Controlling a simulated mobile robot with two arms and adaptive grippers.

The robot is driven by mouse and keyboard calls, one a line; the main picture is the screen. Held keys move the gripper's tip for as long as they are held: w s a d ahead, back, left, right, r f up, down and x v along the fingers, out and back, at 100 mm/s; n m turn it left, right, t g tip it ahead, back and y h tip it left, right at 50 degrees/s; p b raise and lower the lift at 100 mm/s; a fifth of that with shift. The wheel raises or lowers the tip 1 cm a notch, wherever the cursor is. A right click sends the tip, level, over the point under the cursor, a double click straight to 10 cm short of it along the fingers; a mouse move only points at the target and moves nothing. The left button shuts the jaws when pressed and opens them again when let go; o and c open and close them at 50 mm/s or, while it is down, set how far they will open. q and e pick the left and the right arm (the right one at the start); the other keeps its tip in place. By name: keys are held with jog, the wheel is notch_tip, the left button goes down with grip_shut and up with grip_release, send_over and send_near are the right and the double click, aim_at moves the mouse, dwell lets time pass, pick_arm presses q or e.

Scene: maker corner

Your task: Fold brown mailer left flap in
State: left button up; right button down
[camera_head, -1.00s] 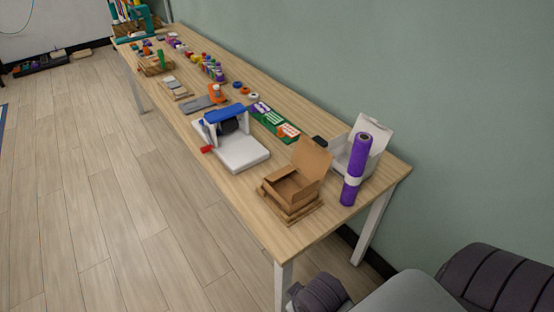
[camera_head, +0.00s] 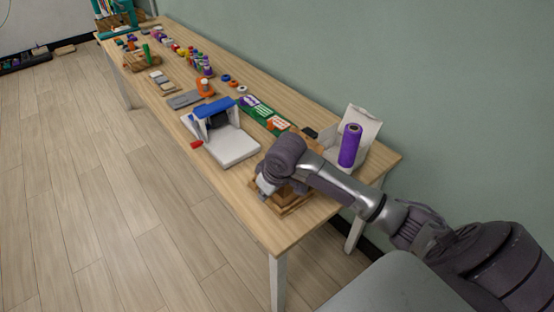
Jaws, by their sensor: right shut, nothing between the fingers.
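The brown mailer (camera_head: 296,206) sits near the front end of the long table, with its lower edges showing. My right arm reaches across from the right and covers most of it, including much of its raised lid. My right gripper (camera_head: 264,187) points down at the left side of the mailer. It is shut with nothing in it; whether it touches the left flap cannot be told. The flaps are hidden behind my arm. My left gripper is not in view.
A white box (camera_head: 365,124) and a purple roll (camera_head: 350,146) stand right of the mailer by the wall. A white device with a blue top (camera_head: 232,146) stands to its left. A green card strip (camera_head: 262,113) lies behind. The table's front edge is close.

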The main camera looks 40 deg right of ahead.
jog(key=w+d+r+m, duration=0.2)
jog(key=w+d+r, duration=0.4)
jog(key=d+r, duration=0.55)
jog(key=shift+t, duration=0.3)
jog(key=x, duration=0.5)
jog(key=a+p+x, duration=0.1)
jog(key=x, duration=0.2)
jog(key=shift+w+r, duration=0.2)
jog(key=shift+w, duration=0.2)
jog(key=f, duration=0.1)
jog(key=f+p, duration=0.1)
jog(key=f, duration=0.1)
jog(key=shift+s+f, duration=0.25)
jog(key=shift+s, duration=0.15)
jog(key=shift+s+f, duration=0.2)
jog(key=shift+f, duration=0.3)
jog(key=shift+s+d, duration=0.1)
